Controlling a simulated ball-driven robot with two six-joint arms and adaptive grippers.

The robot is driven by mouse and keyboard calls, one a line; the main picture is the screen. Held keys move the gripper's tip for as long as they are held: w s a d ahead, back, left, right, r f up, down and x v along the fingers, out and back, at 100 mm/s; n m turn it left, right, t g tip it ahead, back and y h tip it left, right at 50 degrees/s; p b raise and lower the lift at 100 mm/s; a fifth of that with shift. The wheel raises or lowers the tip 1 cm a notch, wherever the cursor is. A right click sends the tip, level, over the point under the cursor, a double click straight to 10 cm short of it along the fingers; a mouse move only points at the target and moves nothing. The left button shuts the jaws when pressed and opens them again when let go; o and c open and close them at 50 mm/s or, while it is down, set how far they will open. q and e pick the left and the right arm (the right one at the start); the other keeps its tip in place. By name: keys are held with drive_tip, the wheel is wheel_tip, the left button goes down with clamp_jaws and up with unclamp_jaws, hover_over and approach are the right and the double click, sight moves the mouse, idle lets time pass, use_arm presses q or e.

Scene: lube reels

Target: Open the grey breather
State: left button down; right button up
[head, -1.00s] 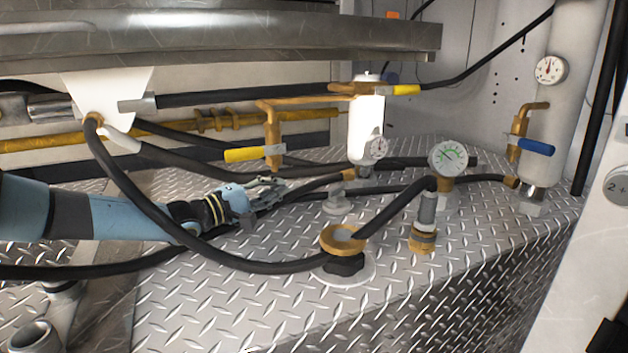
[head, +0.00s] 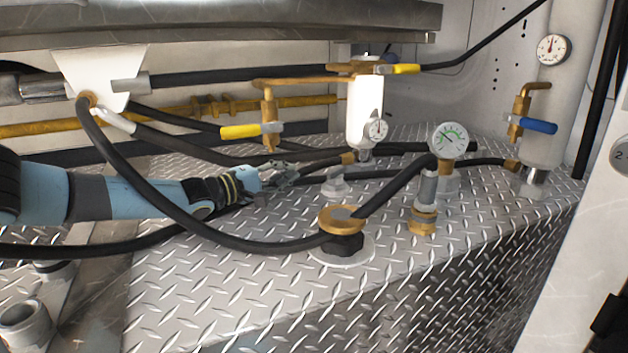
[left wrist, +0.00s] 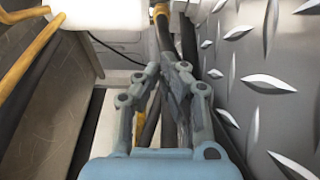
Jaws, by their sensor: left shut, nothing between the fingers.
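The grey breather, which I take to be the small grey capped fitting (head: 336,185), stands on the diamond-plate top in the middle of the head view. My left gripper (head: 287,172) is just left of it, apart from it, among the black hoses. The gripper is shut and empty. In the left wrist view the fingers (left wrist: 172,72) are together, with a dark hose behind them. I cannot make out the breather in that view. My right gripper is not in view.
A black hose loops in front of my left arm to a brass-capped fitting (head: 341,219). A gauge (head: 449,140) stands at the right. A white filter (head: 364,110) and a yellow-handled valve (head: 240,131) are behind. Open diamond plate (head: 270,285) lies in front.

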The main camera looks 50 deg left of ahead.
sight(336, 176)
use_arm(q)
drive_tip(key=w, duration=0.1)
drive_tip(key=w+b, duration=0.2)
drive_tip(key=w, duration=0.1)
drive_tip(key=shift+f, duration=0.35)
drive_tip(key=d, duration=0.1)
drive_tip(key=d+p, duration=0.1)
drive_tip(key=w+d+r, duration=0.1)
drive_tip(key=shift+d+f+p, duration=0.1)
drive_tip(key=shift+d+p, duration=0.2)
drive_tip(key=shift+d, duration=0.05)
drive_tip(key=shift+w+d+f, duration=0.1)
drive_tip(key=shift+d, duration=0.05)
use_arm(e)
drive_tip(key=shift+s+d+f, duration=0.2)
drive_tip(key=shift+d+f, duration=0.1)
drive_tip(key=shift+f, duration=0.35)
use_arm(q)
drive_tip(key=shift+d, duration=0.2)
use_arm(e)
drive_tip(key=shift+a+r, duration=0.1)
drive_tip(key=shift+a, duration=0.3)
